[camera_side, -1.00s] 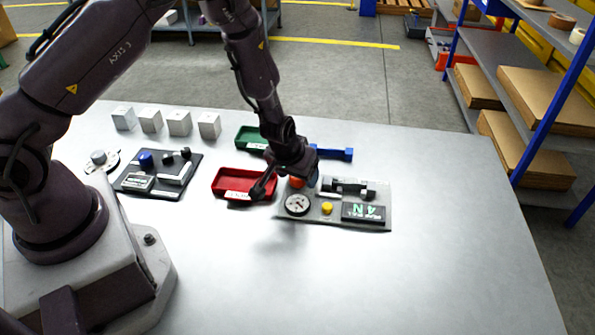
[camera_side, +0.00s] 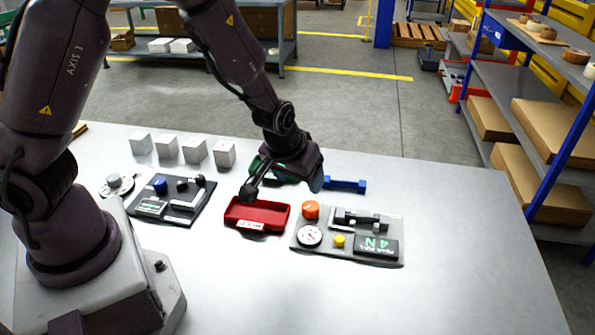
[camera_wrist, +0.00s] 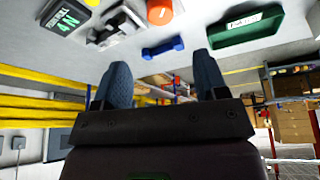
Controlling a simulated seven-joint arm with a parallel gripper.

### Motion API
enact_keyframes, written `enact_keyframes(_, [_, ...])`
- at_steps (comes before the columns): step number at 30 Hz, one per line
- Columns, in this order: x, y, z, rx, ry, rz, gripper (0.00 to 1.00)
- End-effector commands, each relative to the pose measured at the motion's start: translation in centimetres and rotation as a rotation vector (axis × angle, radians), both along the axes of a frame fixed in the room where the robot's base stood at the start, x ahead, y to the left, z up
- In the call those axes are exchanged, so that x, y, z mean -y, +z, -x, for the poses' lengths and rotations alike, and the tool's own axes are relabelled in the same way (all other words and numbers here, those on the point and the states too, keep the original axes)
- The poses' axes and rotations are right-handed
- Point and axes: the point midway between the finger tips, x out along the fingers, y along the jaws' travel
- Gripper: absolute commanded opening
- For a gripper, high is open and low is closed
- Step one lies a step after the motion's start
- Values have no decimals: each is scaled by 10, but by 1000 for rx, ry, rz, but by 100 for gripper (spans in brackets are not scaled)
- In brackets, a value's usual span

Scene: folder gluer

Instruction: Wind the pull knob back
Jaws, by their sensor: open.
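The grey panel (camera_side: 298,243) lies flat on the table. It carries an orange knob (camera_side: 310,210), a round dial (camera_side: 309,236), a yellow button (camera_side: 340,241), a small metal clamp-like mechanism (camera_side: 358,220) and a display reading 4 N (camera_side: 377,247). The orange knob, likely the pull knob, also shows at the top of the wrist view (camera_wrist: 160,12). My gripper (camera_side: 283,187) is open and empty, above the table behind the red tray, up and left of the knob and apart from it. Its two blue-grey fingertips stand wide apart in the wrist view (camera_wrist: 162,82).
The red tray (camera_side: 256,227) lies left of the panel. A green tray (camera_wrist: 248,30) and a blue bar (camera_side: 345,186) lie behind, the tray partly hidden by my gripper in the side view. A dark panel (camera_side: 186,212) and several pale cubes (camera_side: 195,150) stand left. The table's right side is clear.

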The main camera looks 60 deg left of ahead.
Motion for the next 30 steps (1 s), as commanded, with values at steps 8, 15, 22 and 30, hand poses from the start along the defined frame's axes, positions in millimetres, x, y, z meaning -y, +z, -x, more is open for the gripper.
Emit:
enact_keyframes(8, [2, 12, 5, -2, 2, 2, 66])
enact_keyframes(15, [2, 12, 5, -2, 2, 2, 62])
enact_keyframes(22, [-29, 6, -2, -10, 76, 9, 53])
enact_keyframes(30, [-39, 1, -45, -226, -391, 26, 53])
